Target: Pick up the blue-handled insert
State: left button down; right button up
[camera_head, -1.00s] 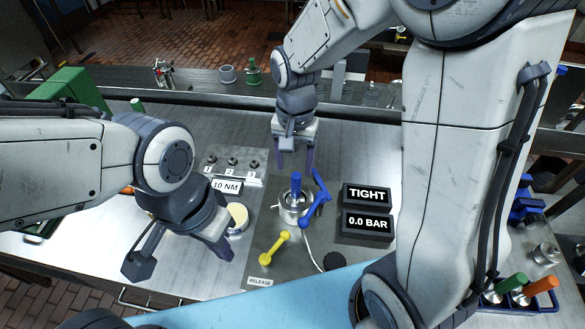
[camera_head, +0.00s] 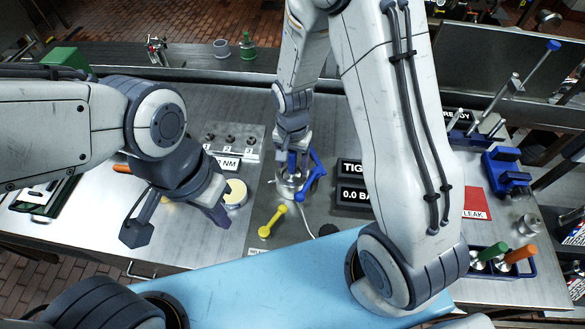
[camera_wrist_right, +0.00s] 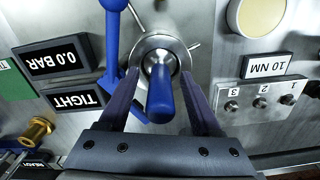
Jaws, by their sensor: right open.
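The blue-handled insert (camera_wrist_right: 160,95) stands in a round metal holder (camera_wrist_right: 178,47) on the grey panel. In the head view its blue handle (camera_head: 291,160) is partly hidden by my right gripper. My right gripper (camera_wrist_right: 160,73) is open, with one finger on each side of the blue handle; gaps show between the fingers and the handle. A blue lever (camera_head: 315,172) sits close beside the holder. My left gripper (camera_head: 215,207) is over the left part of the bench by a cream round pad, holding nothing that I can see; its opening is unclear.
A yellow lever (camera_head: 272,221) lies in front of the holder. Black display boxes (camera_head: 352,197) stand to its right, partly hidden by my right arm. The cream round pad (camera_head: 236,193) and a numbered block (camera_head: 232,141) are to its left. A tray with green and orange handles (camera_head: 500,262) is at right.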

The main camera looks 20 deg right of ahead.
grip_shut()
dwell(1.4)
